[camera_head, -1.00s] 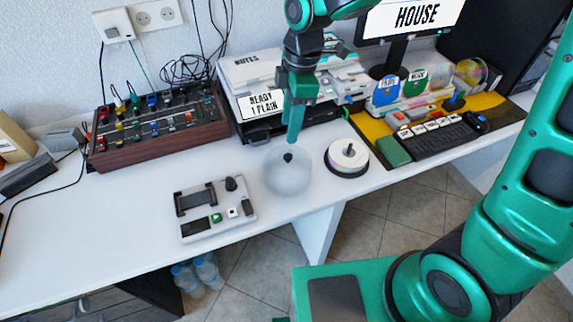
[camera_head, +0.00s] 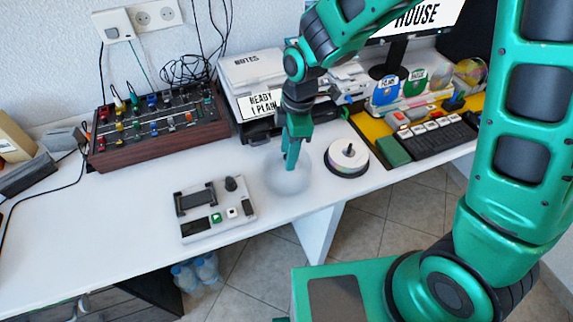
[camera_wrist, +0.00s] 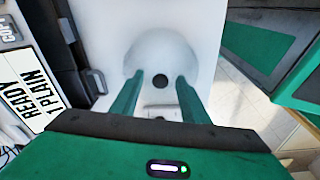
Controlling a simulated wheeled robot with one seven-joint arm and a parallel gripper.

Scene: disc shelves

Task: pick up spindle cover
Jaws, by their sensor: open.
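The spindle cover (camera_head: 288,181) is a clear, frosted dome standing on the white desk between the grey control box and the disc spindle. In the wrist view the cover (camera_wrist: 150,48) lies ahead of my fingers, with its dark top knob between the fingertip lines. My gripper (camera_head: 290,162) points down at the top of the cover, and its fingers hide the knob in the head view. In the wrist view my gripper (camera_wrist: 160,78) is open, its two green fingers apart on either side of the knob. I cannot tell whether they touch it.
The disc spindle (camera_head: 347,157) stands close to the right of the cover. The control box (camera_head: 215,208) is to its left. The printer with the "READY 1 PLAIN" sign (camera_head: 263,104) stands behind. The desk's front edge is near; free desk lies at far left.

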